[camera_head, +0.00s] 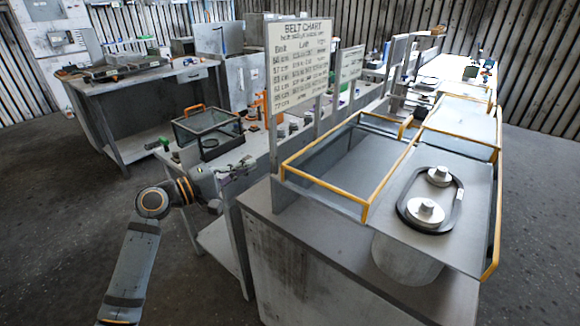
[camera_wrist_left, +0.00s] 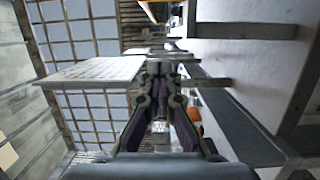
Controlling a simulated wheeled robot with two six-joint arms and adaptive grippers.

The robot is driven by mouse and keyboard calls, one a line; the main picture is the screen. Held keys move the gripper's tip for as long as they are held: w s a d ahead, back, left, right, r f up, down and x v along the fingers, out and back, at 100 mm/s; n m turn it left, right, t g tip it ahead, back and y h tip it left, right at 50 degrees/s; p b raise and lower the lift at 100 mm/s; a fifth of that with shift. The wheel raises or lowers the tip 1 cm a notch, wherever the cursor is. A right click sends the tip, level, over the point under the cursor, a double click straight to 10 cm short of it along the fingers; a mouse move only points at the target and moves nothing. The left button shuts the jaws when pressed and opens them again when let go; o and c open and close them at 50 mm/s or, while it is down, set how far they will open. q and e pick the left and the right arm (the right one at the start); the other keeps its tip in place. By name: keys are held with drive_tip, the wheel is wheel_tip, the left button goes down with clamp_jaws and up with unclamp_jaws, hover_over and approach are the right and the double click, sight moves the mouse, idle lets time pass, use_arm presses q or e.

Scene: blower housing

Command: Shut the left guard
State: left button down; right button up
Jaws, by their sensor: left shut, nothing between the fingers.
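The left guard (camera_head: 335,178) is a clear panel in an orange frame. It stands out to the left of the grey plate that carries the belt and pulleys, so this side is uncovered. My left gripper (camera_head: 246,166) is to the left of the guard, apart from it, near the edge of the bench behind. Its fingers are closed together and empty, and they also show in the left wrist view (camera_wrist_left: 158,72). The dark belt (camera_head: 402,205) loops around two silver pulleys (camera_head: 426,211). My right gripper is not in view.
A belt chart sign (camera_head: 299,62) stands on a post behind the guard. A dark-framed clear box (camera_head: 208,140) with an orange handle sits on the bench near my left gripper. Another orange-edged guard (camera_head: 492,235) hangs at the right. The floor at the left is clear.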

use_arm(q)
drive_tip(key=w+d+p, duration=0.1)
drive_tip(key=d, duration=0.2)
drive_tip(key=w+d+p, duration=0.1)
drive_tip(key=w+d, duration=0.1)
drive_tip(key=d, duration=0.2)
drive_tip(key=w+d+p, duration=0.1)
drive_tip(key=d, duration=0.2)
drive_tip(key=shift+w+d+p, duration=0.15)
drive_tip(key=shift+w+p, duration=0.2)
drive_tip(key=shift+s+d+f, duration=0.1)
drive_tip(key=shift+s+d, duration=0.1)
drive_tip(key=shift+d, duration=0.1)
drive_tip(key=shift+s, duration=0.15)
